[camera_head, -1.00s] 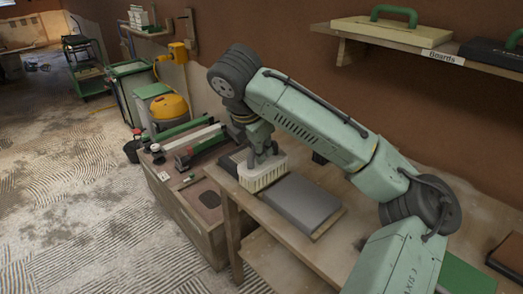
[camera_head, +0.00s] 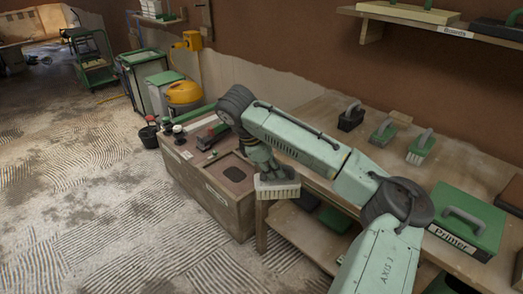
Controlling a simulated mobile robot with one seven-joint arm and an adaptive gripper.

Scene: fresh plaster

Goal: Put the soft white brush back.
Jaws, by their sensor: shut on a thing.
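My gripper (camera_head: 268,174) is shut on the soft white brush (camera_head: 277,188), a wide block with pale bristles pointing down. The brush hangs level in front of the left end of the workbench (camera_head: 300,205), beside the wooden chest. The fingers and the grip on the handle are small and partly hidden by my wrist. Where the brush belongs is not clear from this view.
On the bench stand a black-based tool (camera_head: 351,116), a green-based tool (camera_head: 382,132), a pale-bristled brush (camera_head: 420,147) and a green case labelled "Primer" (camera_head: 465,230). The wooden chest (camera_head: 215,180) has a dark opening on top. A wall shelf (camera_head: 410,13) hangs above.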

